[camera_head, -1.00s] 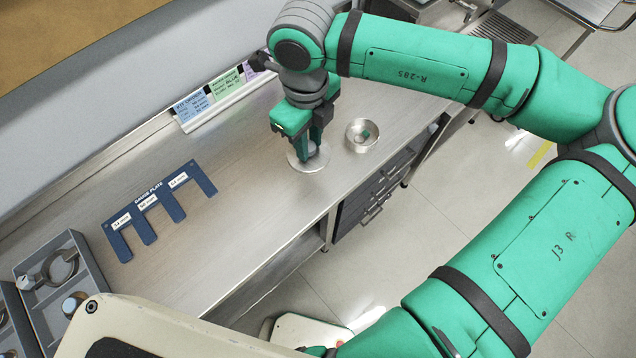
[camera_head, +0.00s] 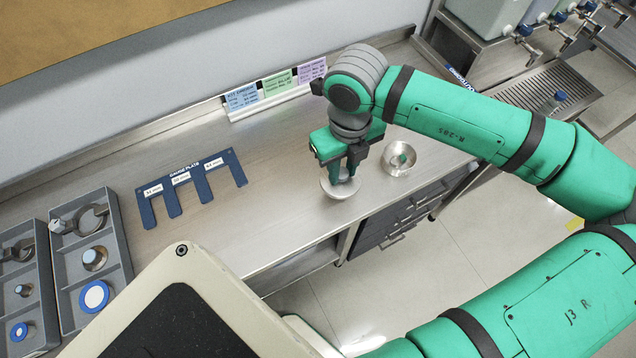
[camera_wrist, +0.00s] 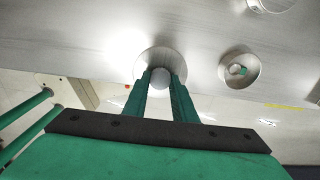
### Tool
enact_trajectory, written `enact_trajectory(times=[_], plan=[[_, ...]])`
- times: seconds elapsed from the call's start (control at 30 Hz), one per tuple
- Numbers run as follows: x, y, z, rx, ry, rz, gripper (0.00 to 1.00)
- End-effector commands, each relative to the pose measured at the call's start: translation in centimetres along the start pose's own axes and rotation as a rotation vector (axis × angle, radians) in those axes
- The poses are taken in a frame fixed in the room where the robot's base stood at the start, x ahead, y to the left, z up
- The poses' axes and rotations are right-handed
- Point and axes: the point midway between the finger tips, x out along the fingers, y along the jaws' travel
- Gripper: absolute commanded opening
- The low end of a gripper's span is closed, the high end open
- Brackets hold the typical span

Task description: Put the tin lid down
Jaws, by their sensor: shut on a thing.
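The tin lid (camera_head: 340,190) is a round silvery disc with a pale knob on top. It is at the front part of the steel counter, and it also shows in the wrist view (camera_wrist: 161,62). My gripper (camera_head: 343,177) points down and is shut on the lid's knob; the wrist view shows both green fingers (camera_wrist: 161,80) on either side of the knob. The lid looks level and at or just above the counter; I cannot tell whether it touches. The round open tin (camera_head: 398,158) stands to the right of the lid, apart from it, with small items inside.
A blue gauge plate (camera_head: 190,181) lies on the counter to the left. Grey compartment trays (camera_head: 112,240) with rings and knobs are at the far left. Label cards (camera_head: 277,88) stand along the back. Bare counter lies between the plate and the lid.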

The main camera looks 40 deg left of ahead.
Motion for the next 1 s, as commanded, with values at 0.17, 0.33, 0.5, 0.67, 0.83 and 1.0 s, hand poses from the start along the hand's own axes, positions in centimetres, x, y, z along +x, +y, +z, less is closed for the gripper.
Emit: enact_trajectory(times=[0.17,0.33,0.5,0.67,0.83,1.0], plan=[[2.9,2.3,1.7,-0.004,0.001,0.003,0.03],[4.8,3.4,2.6,-0.001,0.001,0.001,0.03],[5.5,3.8,3.0,0.002,-0.001,0.000,0.03],[7.0,4.3,3.3,0.003,0.001,0.001,0.03],[9.1,4.3,3.4,0.003,0.001,0.000,0.03],[9.3,4.2,3.4,0.003,-0.001,-0.001,0.03]])
